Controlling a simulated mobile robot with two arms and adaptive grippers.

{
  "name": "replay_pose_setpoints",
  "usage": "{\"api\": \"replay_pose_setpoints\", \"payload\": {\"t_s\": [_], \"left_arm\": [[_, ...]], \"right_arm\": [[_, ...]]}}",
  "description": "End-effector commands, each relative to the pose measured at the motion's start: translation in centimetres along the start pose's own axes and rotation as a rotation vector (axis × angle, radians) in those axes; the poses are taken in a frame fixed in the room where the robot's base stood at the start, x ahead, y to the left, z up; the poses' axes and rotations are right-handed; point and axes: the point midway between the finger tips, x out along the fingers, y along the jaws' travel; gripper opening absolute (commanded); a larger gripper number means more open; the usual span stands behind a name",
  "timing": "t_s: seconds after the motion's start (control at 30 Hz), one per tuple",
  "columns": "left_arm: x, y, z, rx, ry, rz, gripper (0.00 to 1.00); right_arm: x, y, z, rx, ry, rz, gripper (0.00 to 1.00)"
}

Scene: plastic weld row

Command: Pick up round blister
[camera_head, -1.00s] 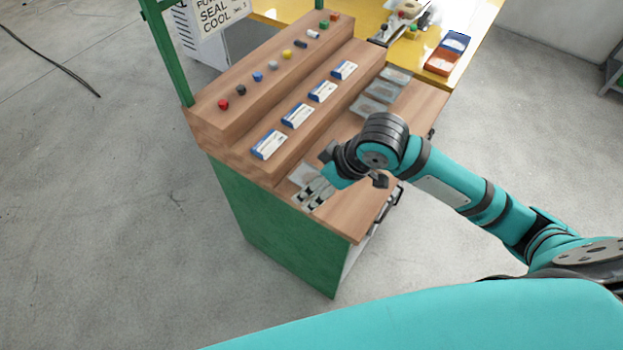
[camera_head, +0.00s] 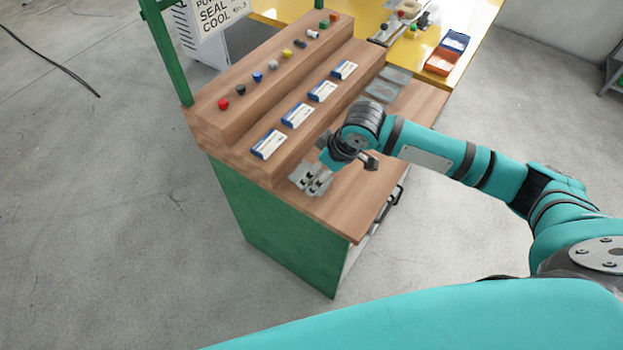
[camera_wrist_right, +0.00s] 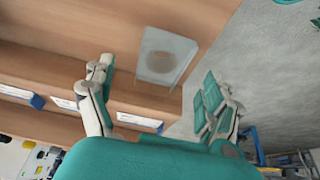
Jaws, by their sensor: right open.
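The round blister (camera_wrist_right: 164,55) is a clear, pale square piece with a round cavity. In the right wrist view it lies on the wooden bench top (camera_wrist_right: 80,25). In the wrist view my right gripper (camera_wrist_right: 158,72) is open, with one finger to the left and one to the right of the blister. The gripper is empty, and I cannot tell its height above the bench. My left gripper is not in view.
More clear blisters (camera_head: 381,91) lie farther back on the bench. Several blue-white cards (camera_head: 297,115) stand on the middle step, with small coloured parts (camera_head: 258,77) on the upper step. An orange bin (camera_head: 441,62) sits on the yellow table. The front right bench top is clear.

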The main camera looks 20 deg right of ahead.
Motion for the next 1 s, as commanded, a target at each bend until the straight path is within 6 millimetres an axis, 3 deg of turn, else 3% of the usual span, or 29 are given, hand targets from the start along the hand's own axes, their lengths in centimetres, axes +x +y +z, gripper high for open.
{"api": "replay_pose_setpoints", "payload": {"t_s": [0.23, 0.5, 0.77, 1.0], "left_arm": [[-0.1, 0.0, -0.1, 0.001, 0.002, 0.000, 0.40], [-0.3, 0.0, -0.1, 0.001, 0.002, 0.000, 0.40], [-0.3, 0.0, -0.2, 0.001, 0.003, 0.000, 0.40], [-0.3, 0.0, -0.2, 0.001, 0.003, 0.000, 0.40]], "right_arm": [[1.9, -0.1, 0.0, -0.001, -0.002, -0.001, 0.87], [5.6, -0.3, -0.2, 0.000, 0.000, 0.000, 0.87], [6.0, -0.3, -0.1, -0.002, 0.001, 0.001, 0.87], [6.0, -0.2, -0.1, -0.002, 0.001, 0.001, 0.59]]}}
